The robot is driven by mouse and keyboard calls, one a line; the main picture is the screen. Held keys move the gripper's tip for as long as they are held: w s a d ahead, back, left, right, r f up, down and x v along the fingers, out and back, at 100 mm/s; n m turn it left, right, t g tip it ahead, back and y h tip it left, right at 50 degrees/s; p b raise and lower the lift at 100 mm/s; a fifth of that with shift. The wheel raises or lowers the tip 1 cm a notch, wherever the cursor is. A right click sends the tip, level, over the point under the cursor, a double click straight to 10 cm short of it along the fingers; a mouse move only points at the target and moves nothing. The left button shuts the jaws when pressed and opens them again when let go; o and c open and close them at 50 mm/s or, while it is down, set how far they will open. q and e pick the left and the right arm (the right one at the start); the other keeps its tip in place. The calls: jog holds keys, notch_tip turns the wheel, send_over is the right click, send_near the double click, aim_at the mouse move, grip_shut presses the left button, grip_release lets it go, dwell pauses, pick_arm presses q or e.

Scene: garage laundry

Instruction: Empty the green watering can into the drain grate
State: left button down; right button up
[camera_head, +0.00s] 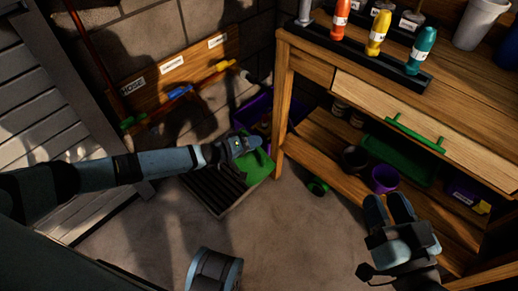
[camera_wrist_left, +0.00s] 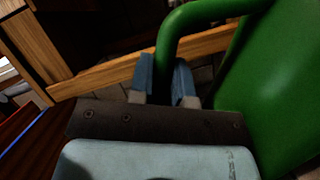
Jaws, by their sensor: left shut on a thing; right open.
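The green watering can (camera_head: 252,168) is largely under my left gripper (camera_head: 249,143) in the head view, over the right end of the drain grate (camera_head: 213,190). In the left wrist view the can's green body (camera_wrist_left: 275,90) fills the right side. Its curved handle (camera_wrist_left: 172,32) runs down between the fingers of my left gripper (camera_wrist_left: 172,82), which is shut on it. I cannot tell the can's exact tilt, and no water shows. The grate is a dark slatted panel in a pale frame on the floor. My right gripper (camera_head: 389,209) is open and empty, before the workbench.
The wooden workbench (camera_head: 350,97) stands at the right, with colored bottles (camera_head: 378,33) on top. Its lower shelf holds a purple pot (camera_head: 384,179) and a green tray (camera_head: 400,160). A small green round thing (camera_head: 318,187) lies on the floor.

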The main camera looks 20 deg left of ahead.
aim_at(243, 130)
pick_arm(q)
jog(key=shift+w+a+r, duration=0.15)
jog(key=shift+w+a, duration=0.05)
jog(key=shift+a, duration=0.25)
jog(key=shift+w+a+r+n+h, duration=0.15)
jog(key=shift+w+a+r+n, duration=0.1)
jog(key=shift+a+r, duration=0.25)
jog(key=shift+w+a+r+n+h, duration=0.15)
jog(key=shift+a+r+n, duration=0.1)
jog(key=shift+a+r, duration=0.25)
jog(key=shift+w+a+r+n, duration=0.2)
jog(key=shift+a+r, duration=0.15)
jog(key=shift+a, duration=0.1)
jog(key=shift+w+a+r+n, duration=0.2)
jog(key=shift+a+r, duration=0.1)
jog(key=shift+a, duration=0.1)
pick_arm(e)
jog(key=shift+f, duration=0.1)
jog(key=shift+w, duration=0.1)
dwell(0.5)
